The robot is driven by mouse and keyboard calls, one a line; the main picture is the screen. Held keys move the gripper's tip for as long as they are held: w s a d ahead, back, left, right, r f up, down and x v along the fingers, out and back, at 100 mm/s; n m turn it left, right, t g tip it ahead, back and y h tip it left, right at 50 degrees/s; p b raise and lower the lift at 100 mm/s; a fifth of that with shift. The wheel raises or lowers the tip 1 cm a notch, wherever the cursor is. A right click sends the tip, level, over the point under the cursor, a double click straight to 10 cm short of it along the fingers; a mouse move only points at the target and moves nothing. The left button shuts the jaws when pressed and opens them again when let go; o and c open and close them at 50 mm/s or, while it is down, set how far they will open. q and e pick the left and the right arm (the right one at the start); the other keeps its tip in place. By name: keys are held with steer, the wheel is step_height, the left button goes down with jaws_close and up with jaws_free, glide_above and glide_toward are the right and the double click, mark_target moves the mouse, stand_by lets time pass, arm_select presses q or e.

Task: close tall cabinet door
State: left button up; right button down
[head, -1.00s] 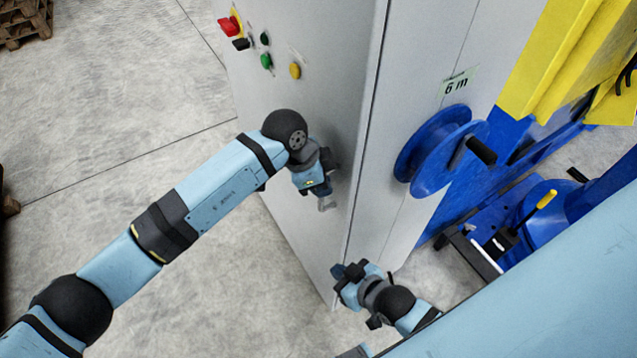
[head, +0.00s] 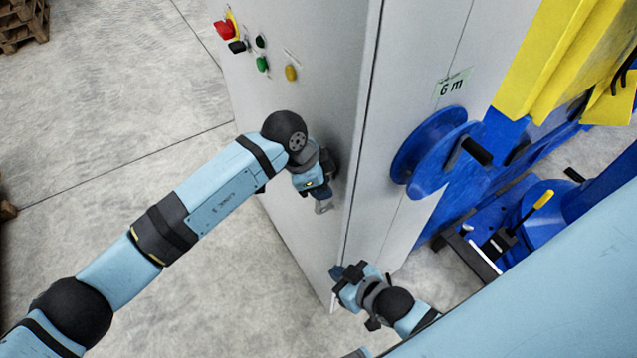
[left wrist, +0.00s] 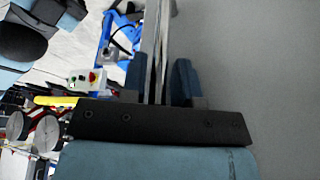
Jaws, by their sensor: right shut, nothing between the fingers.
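The tall grey cabinet (head: 300,50) stands in the middle of the head view, its front carrying several coloured buttons. A narrow seam runs along its front vertical edge; I cannot tell how far the door is open. My left gripper (head: 323,205) is close to the front face, left of that edge. In the left wrist view, its fingers (left wrist: 159,80) stand apart with a narrow grey upright strip between them, beside a broad grey panel (left wrist: 250,70). Contact is unclear. My right gripper (head: 341,271) is shut and empty, low beside the cabinet's near edge.
Blue and yellow machinery (head: 550,60) fills the right. A wooden pallet (head: 22,22) lies far left. Open concrete floor is on the left.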

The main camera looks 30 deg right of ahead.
arm_select(q)
steer(key=shift+s+d+r, duration=0.15)
steer(key=shift+d+r, duration=0.1)
steer(key=shift+d, duration=0.05)
steer(key=b+v, duration=0.2)
steer(key=v, duration=1.1)
steer(key=shift+a+r, duration=0.15)
steer(key=shift+a, duration=0.3)
